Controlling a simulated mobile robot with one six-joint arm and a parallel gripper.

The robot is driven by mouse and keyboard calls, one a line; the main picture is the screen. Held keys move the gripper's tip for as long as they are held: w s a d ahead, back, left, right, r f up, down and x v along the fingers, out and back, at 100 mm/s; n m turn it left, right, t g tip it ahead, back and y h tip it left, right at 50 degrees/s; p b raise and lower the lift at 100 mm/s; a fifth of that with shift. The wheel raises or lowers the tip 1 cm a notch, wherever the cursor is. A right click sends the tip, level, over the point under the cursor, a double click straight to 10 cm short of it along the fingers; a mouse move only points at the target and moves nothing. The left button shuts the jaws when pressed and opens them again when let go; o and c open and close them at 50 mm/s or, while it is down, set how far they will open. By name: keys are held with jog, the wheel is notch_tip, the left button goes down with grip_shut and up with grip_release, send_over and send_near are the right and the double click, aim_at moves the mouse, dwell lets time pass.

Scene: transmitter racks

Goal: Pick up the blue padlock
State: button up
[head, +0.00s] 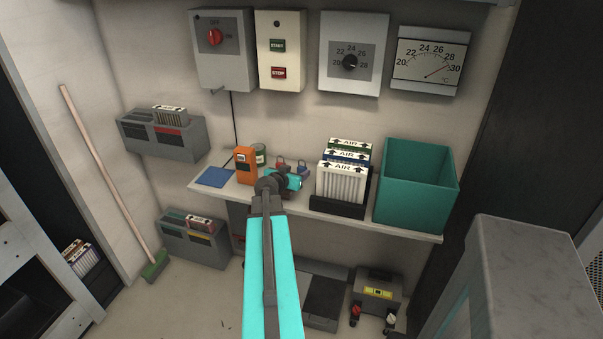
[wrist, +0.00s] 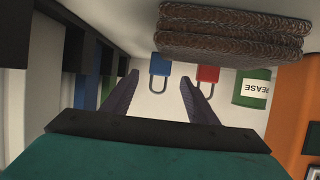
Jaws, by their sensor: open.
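The blue padlock (wrist: 160,66) shows in the wrist view just beyond my open gripper (wrist: 158,80), between the fingertip lines, with its shackle pointing toward me. In the head view the blue padlock (head: 302,168) sits on the shelf, just behind my gripper (head: 291,180). A red padlock (wrist: 207,74) lies beside it, to the right in the wrist view and to the left in the head view (head: 281,163). My gripper is open and empty. My arm hides part of the shelf in the head view.
The shelf (head: 400,226) also holds an orange device (head: 246,166), a green grease can (wrist: 252,88), a rack of air filters (head: 342,180) and a teal bin (head: 415,190). Brown mesh pads (wrist: 232,32) are near the padlocks in the wrist view. Control boxes hang on the wall above.

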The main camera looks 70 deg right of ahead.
jog(key=shift+d+f, duration=0.25)
jog(key=shift+d, duration=0.35)
